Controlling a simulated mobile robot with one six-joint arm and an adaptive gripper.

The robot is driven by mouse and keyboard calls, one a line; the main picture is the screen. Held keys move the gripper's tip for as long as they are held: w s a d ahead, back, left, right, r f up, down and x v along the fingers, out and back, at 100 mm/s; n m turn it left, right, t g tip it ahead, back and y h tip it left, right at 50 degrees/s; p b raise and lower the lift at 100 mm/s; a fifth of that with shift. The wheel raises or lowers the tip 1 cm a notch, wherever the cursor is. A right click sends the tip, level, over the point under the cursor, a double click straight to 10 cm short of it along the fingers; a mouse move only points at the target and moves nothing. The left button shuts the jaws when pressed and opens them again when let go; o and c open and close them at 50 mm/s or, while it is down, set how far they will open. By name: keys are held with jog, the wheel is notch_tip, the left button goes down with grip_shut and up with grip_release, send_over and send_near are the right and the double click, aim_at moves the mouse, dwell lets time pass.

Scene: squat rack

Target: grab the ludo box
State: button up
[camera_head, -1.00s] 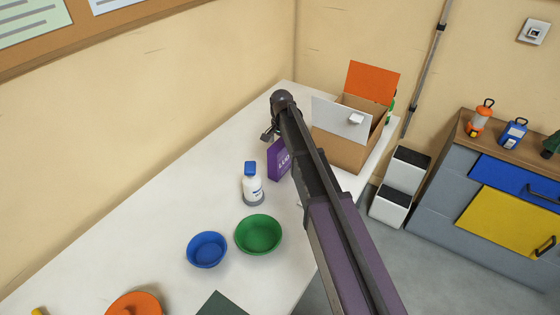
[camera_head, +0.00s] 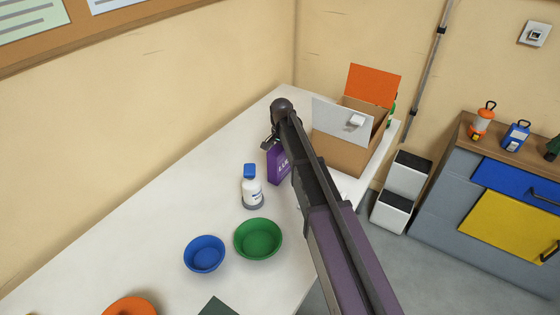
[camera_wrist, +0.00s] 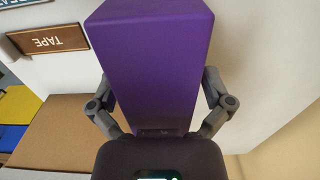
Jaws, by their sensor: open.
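The ludo box is a purple upright box (camera_head: 278,166) on the white table, partly hidden behind my arm in the head view. In the wrist view the purple box (camera_wrist: 152,70) fills the middle, between the two fingers of my gripper (camera_wrist: 160,108). One finger is on each side of it, and the fingers are spread open. I cannot tell whether either finger touches the box. In the head view my gripper (camera_head: 268,143) is mostly hidden by the arm, at the top of the box.
Green (camera_head: 258,239) and blue (camera_head: 204,254) bowls are nearer. An open cardboard box (camera_head: 340,152) stands to the right. A wooden TAPE sign (camera_wrist: 48,39) shows in the wrist view.

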jog(key=c, duration=1.3)
jog(key=shift+r, duration=0.2)
notch_tip(320, 180, up, 4)
jog(key=p, duration=0.4)
jog(key=shift+f, duration=0.1)
jog(key=s, duration=0.5)
jog(key=s+d, duration=0.1)
jog(key=s, duration=0.4)
jog(key=s+p, duration=0.1)
jog(key=s, duration=0.5)
jog(key=shift+d+r, duration=0.15)
jog(key=shift+r, duration=0.25)
